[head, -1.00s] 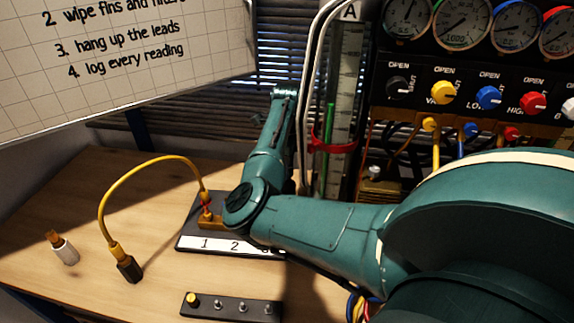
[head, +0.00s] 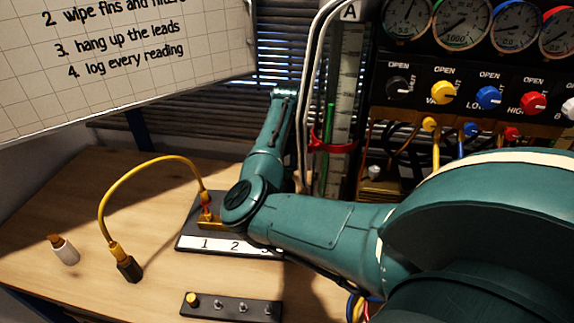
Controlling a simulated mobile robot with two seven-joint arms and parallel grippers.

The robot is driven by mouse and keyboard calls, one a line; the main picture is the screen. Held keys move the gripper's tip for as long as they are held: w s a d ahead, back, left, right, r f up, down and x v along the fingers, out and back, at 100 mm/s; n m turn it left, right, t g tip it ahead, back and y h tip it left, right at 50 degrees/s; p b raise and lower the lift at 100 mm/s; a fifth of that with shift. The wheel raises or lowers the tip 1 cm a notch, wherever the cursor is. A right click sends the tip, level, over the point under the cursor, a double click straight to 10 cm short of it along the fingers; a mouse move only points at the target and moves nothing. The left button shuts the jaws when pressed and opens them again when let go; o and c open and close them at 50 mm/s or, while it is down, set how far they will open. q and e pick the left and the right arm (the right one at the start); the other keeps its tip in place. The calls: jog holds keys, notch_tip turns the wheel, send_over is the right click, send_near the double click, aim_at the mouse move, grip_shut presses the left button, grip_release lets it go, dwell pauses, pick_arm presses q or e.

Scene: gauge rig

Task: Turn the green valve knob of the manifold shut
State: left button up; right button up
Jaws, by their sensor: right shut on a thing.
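No green valve knob shows in the head view. The manifold panel (head: 420,103) at the upper right carries a black knob (head: 398,88), a yellow knob (head: 442,92), a blue knob (head: 488,97), a red knob (head: 533,103) and part of a white knob (head: 568,108). My left gripper is not in view.
A glass column (head: 344,95) with a red clip (head: 331,146) stands between my arm and the panel. A yellow lead (head: 127,178) arches to a numbered black base (head: 187,240). A black strip (head: 231,308) and a small white bottle (head: 65,251) lie on the bench (head: 95,200).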

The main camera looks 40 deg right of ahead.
aim_at(287, 169)
dwell(0.4)
jog(key=o, duration=1)
jog(key=shift+c, duration=0.2)
notch_tip(287, 169, up, 13)
jog(key=b, duration=0.1)
jog(key=shift+r+b, duration=0.15)
jog(key=shift+b, duration=0.2)
